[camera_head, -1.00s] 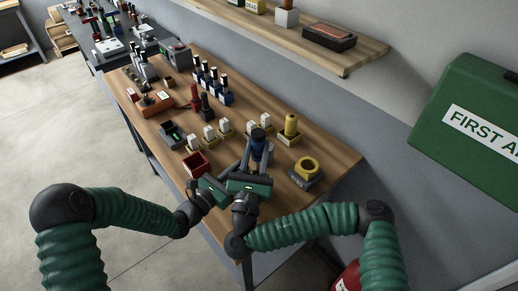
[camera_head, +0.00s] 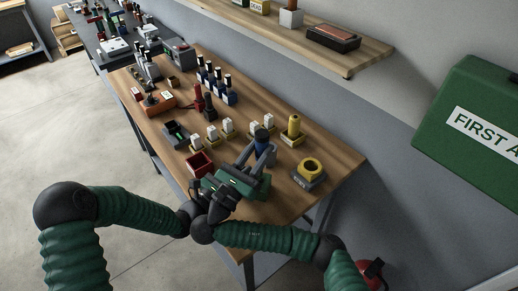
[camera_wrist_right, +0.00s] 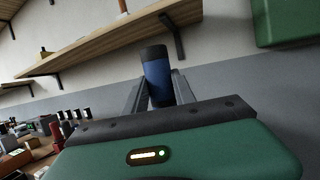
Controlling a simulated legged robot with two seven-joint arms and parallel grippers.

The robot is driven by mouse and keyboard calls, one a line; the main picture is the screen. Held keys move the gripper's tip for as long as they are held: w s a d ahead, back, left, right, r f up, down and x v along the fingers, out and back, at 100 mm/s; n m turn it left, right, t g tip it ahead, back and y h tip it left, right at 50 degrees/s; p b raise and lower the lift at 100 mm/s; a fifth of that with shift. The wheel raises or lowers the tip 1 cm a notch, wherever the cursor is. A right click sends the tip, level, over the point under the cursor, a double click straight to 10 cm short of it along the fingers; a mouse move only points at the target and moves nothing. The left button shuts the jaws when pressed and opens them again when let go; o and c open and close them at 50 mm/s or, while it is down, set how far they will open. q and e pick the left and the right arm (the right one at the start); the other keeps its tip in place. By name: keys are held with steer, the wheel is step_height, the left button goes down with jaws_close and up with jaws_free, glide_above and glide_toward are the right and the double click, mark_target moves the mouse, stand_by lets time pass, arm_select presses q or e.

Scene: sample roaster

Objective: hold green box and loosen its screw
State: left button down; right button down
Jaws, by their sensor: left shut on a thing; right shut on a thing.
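My right gripper (camera_head: 259,152) is shut on a blue cylindrical tool (camera_head: 262,138) with a dark cap. The tool stands roughly upright between the grey fingers in the right wrist view (camera_wrist_right: 156,80); its lower end is hidden behind the gripper body. My left gripper (camera_head: 213,184) is low and just left of the right one, over the near part of the bench. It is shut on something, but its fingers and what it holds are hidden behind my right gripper. I cannot make out the green box or its screw.
A red bin (camera_head: 200,164) lies close to my grippers on the wooden bench (camera_head: 325,158). A yellow ring on a grey base (camera_head: 309,170) and a yellow bottle-like part (camera_head: 293,128) stand to the right. White-topped parts (camera_head: 212,134) are behind. A shelf (camera_head: 360,55) overhangs the back.

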steer(key=shift+f, duration=0.5)
steer(key=shift+d+f, duration=0.1)
steer(key=shift+f, duration=0.95)
steer(key=shift+r, duration=1.05)
steer(key=shift+s+a, duration=0.1)
steer(key=shift+a, duration=0.1)
stand_by(0.4)
